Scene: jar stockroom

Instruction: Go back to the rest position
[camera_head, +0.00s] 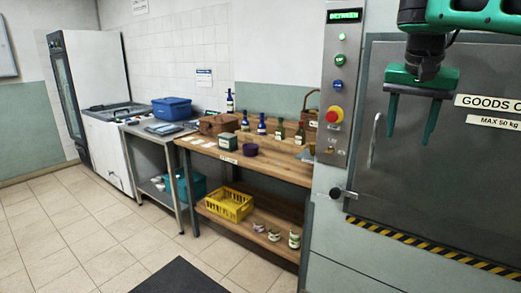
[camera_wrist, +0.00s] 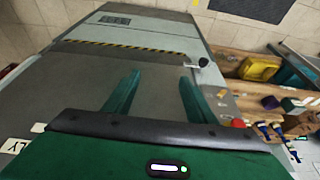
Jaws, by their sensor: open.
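My gripper (camera_head: 412,118) hangs at the upper right of the head view with its two green fingers pointing down. The fingers are apart, with nothing between them. It is in front of the closed grey goods lift door (camera_head: 465,190). In the wrist view my gripper (camera_wrist: 157,95) also shows its two fingers spread and empty, with the grey lift front (camera_wrist: 130,62) beyond them.
A control panel (camera_head: 341,85) with a red button (camera_head: 334,115) stands left of the lift door, which has a handle (camera_head: 375,140). A wooden bench (camera_head: 275,165) holds bottles and boxes; a yellow crate (camera_head: 229,204) and jars are below.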

